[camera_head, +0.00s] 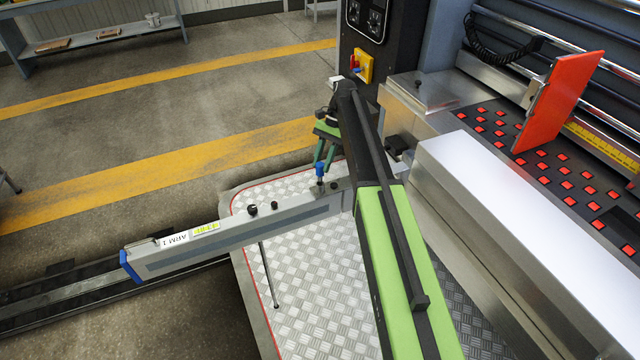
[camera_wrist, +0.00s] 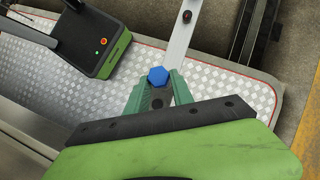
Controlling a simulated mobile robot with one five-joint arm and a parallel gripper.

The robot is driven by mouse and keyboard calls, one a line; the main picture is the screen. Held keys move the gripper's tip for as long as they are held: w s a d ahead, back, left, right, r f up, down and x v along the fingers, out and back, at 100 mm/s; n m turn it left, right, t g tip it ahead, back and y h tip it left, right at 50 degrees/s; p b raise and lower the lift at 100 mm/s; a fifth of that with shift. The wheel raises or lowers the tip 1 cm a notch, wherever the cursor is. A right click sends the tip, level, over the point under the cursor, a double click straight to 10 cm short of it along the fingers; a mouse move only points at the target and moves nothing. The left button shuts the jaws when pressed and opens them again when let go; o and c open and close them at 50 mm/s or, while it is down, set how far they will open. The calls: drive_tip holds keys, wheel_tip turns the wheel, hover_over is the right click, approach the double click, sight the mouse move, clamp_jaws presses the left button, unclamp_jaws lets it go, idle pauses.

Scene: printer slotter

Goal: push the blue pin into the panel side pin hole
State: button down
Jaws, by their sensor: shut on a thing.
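The blue pin (camera_head: 320,170) stands upright at the inner end of the long grey arm bar (camera_head: 235,228) labelled ARM 1. Its blue six-sided head (camera_wrist: 158,76) shows between the tips of my green fingers in the wrist view. My gripper (camera_head: 325,155) reaches down from above and is shut on the pin. The wrist view shows my gripper (camera_wrist: 157,85) with one finger on each side of the head. The pin's lower end meets the bar near a small bracket. The panel side pin hole is not clearly visible, and I cannot tell how deep the pin sits.
The printer machine (camera_head: 465,190) with a white panel and red-dotted bed stands at the right. An orange plate (camera_head: 560,100) rises from it. A checkered metal platform (camera_head: 310,290) lies below the bar. Open floor with yellow lines lies to the left. A bench (camera_head: 95,38) stands far back.

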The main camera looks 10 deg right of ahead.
drive_tip(key=shift+f+b, duration=2.15)
drive_tip(key=c, duration=1)
unclamp_jaws()
